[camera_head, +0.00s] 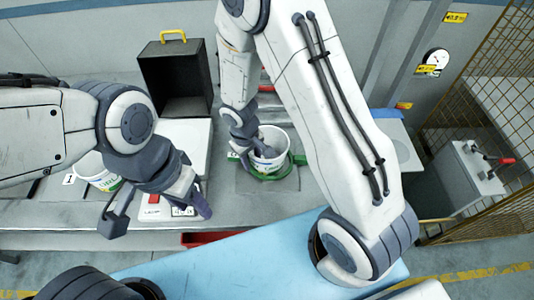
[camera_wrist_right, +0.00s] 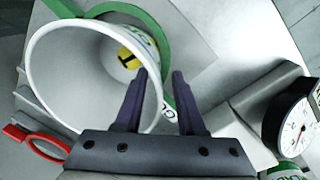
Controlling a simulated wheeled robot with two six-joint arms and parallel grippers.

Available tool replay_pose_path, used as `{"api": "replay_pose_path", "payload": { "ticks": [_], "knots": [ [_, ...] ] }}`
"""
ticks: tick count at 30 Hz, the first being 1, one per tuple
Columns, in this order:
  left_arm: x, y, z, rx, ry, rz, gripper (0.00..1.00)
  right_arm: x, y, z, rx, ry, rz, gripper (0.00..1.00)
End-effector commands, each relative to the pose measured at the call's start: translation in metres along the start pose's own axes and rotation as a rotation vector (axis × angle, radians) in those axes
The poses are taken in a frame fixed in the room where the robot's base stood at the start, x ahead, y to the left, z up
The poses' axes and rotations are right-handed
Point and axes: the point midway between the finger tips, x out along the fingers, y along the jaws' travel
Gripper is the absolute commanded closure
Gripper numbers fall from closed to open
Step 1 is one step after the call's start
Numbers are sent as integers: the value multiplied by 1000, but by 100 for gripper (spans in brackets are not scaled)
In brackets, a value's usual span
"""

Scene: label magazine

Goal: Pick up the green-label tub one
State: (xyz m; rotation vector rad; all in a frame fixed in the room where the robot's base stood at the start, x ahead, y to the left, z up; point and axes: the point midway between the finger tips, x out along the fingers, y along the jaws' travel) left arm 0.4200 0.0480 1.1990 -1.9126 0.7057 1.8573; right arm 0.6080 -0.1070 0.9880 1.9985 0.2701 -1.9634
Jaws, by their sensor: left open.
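A white tub (camera_head: 270,162) stands in a green ring holder (camera_head: 284,173) at the middle of the bench. In the right wrist view the tub (camera_wrist_right: 80,70) is seen from above, with green lettering and a yellow marked disc (camera_wrist_right: 128,58) inside. My right gripper (camera_wrist_right: 160,80) is open, one finger inside the tub and one outside, the wall between them. In the head view this gripper (camera_head: 262,148) is partly hidden at the rim. A second white tub with green lettering (camera_head: 108,182) is partly behind my left arm. My left gripper (camera_head: 156,214) is open over the bench front.
A black box with a yellow handle (camera_head: 176,78) stands at the back. A red-and-white label plate (camera_head: 153,205) lies under my left gripper. A dial gauge (camera_wrist_right: 298,128) sits right of the right gripper. A grey box with a red lever (camera_head: 468,172) stands at the right.

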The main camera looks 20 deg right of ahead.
Motion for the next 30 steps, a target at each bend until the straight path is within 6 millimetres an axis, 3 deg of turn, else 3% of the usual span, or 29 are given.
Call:
{"api": "replay_pose_path", "payload": {
  "ticks": [7,10,30],
  "knots": [
    [0,0,0,0,0,0,52,2,0,0,1,0,0,61],
    [0,0,0,0,0,0,52,2,0,0,1,0,0,100],
    [0,0,0,0,0,0,52,2,0,0,1,0,0,100]
  ]
}}
